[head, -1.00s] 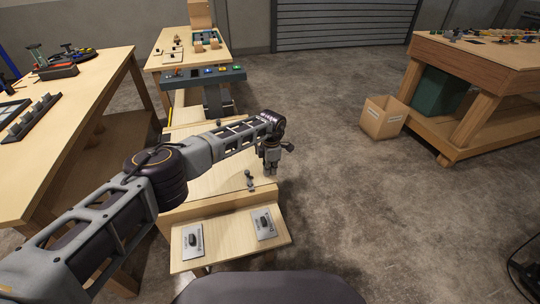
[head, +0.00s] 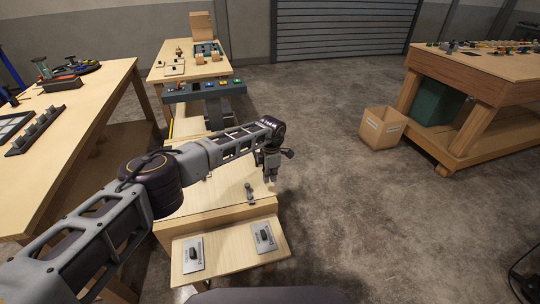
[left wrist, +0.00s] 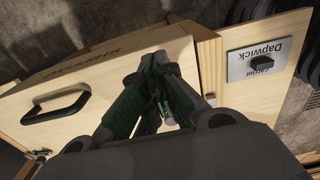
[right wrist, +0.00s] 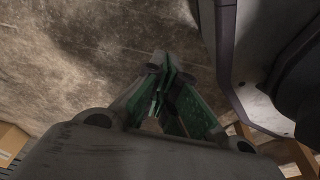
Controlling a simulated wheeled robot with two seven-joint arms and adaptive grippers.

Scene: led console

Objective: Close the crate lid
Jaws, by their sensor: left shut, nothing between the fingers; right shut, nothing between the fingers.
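The light wooden crate stands in front of me in the head view, its flat lid (head: 215,197) partly hidden by my left arm. The lid looks lowered, but I cannot tell whether it is fully seated. A metal latch (head: 249,190) is at its front edge. In the left wrist view, a wooden panel with dark lettering and a black handle (left wrist: 55,107) lies below the fingers. My left gripper (head: 271,178) is shut and empty over the lid's right side, contact unclear. My right gripper (right wrist: 165,68) is shut and empty over floor, outside the head view.
A front ledge carries two label plates with black knobs (head: 193,254) (head: 264,237). A workbench (head: 85,95) stands left, a console (head: 205,91) behind the crate. An open cardboard box (head: 382,128) and another bench (head: 480,75) stand right. The floor between is clear.

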